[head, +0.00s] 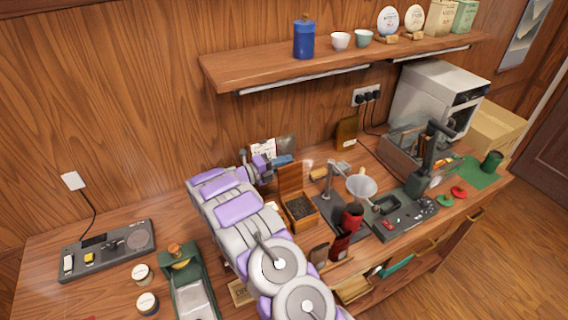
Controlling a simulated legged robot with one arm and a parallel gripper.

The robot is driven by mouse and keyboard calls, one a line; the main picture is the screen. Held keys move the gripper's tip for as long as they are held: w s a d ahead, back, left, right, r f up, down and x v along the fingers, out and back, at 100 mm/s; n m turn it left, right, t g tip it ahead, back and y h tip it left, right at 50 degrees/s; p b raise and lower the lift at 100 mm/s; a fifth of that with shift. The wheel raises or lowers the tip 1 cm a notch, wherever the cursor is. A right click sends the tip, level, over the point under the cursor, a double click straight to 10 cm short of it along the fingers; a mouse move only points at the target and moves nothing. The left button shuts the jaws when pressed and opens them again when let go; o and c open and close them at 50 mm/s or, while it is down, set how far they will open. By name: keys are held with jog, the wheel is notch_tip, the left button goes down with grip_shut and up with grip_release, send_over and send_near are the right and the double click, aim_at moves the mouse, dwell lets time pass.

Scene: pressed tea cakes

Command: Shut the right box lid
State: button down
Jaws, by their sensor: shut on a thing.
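A small wooden box (301,224) with dark loose contents stands on the counter right of my arm. Its wooden lid (291,181) is open and stands roughly upright at the back of the box. My gripper (281,161) is at the lid's top edge and appears shut on it; the fingertips are small and the exact contact is hard to see. My arm hides the counter to the left of the box, so I cannot see whether another box stands there.
A grey stand (330,190) with a funnel (361,187) and a red-and-black grinder (347,228) stand close right of the box. Dark and white packets (264,148) lean on the wall behind my gripper. A shelf (330,68) overhangs the back.

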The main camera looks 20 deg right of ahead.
jog(key=shift+s+f, duration=0.25)
jog(key=shift+f, duration=0.1)
jog(key=shift+s+r+b, duration=0.25)
jog(key=shift+s+b, duration=0.2)
jog(key=shift+s, duration=0.15)
jog(key=c, duration=1.3)
grip_release()
jog(key=shift+w, duration=0.15)
jog(key=shift+c, duration=0.2)
jog(key=shift+o, duration=0.6)
jog(key=shift+a+r, duration=0.15)
jog(key=a+p, duration=0.1)
jog(key=a, duration=1.6)
jog(key=shift+s+a+p, duration=0.25)
jog(key=shift+p, duration=0.1)
